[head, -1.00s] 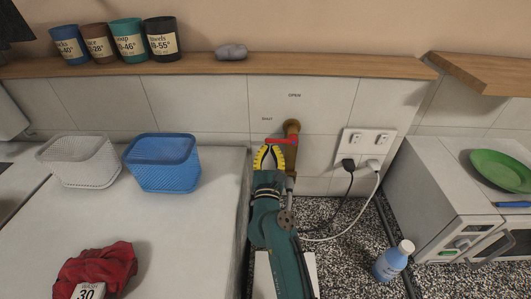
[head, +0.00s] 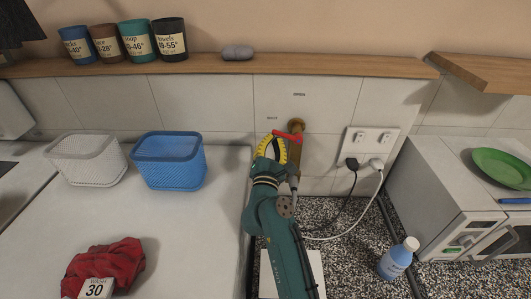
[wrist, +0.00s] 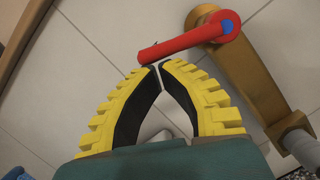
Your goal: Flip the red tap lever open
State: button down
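The brass tap (head: 297,125) sticks out from the tiled wall. Its red lever (head: 287,135) points left from the tap, tilted slightly up, near the small wall label SHUT; the label OPEN is higher and to the right. My gripper (head: 277,138) has yellow ribbed fingers and is just below the lever's free end. In the wrist view, the red lever (wrist: 190,42) with its blue mark lies across the top. The fingertips of my gripper (wrist: 158,67) are together beside the lever's free end, with nothing seen between them. I cannot tell whether they touch the lever.
A wall plate (head: 369,148) with plugs and cables is right of the tap. A blue basket (head: 169,165) and a white basket (head: 86,160) stand on the white top at left. A blue bottle (head: 395,262) stands at lower right. A wooden shelf (head: 330,65) runs above.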

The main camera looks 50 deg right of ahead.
jog(key=r+m, duration=0.1)
jog(key=m, duration=0.2)
jog(key=r+m+g, duration=0.1)
jog(key=shift+s+d+r+m, duration=0.15)
jog(key=shift+s+r+m, duration=0.05)
jog(key=shift+r+m, duration=0.1)
jog(key=shift+s+d+r+m+g+p, duration=0.35)
jog(key=shift+s+r+m+p, duration=0.25)
jog(key=shift+m, duration=0.5)
jog(key=shift+s+d+r+m+g+p, duration=0.35)
jog(key=shift+r+m+p, duration=0.25)
jog(key=shift+m, duration=0.5)
jog(key=shift+s+d+r+m+g+p, duration=0.4)
jog(key=shift+r+m, duration=0.3)
jog(key=shift+m, duration=0.4)
jog(key=shift+s, duration=0.15)
jog(key=a+b, duration=0.1)
jog(key=a, duration=1)
jog(key=shift+s+a+f+b, duration=0.15)
jog(key=shift+s+a+b, duration=0.15)
jog(key=shift+s+b, duration=0.1)
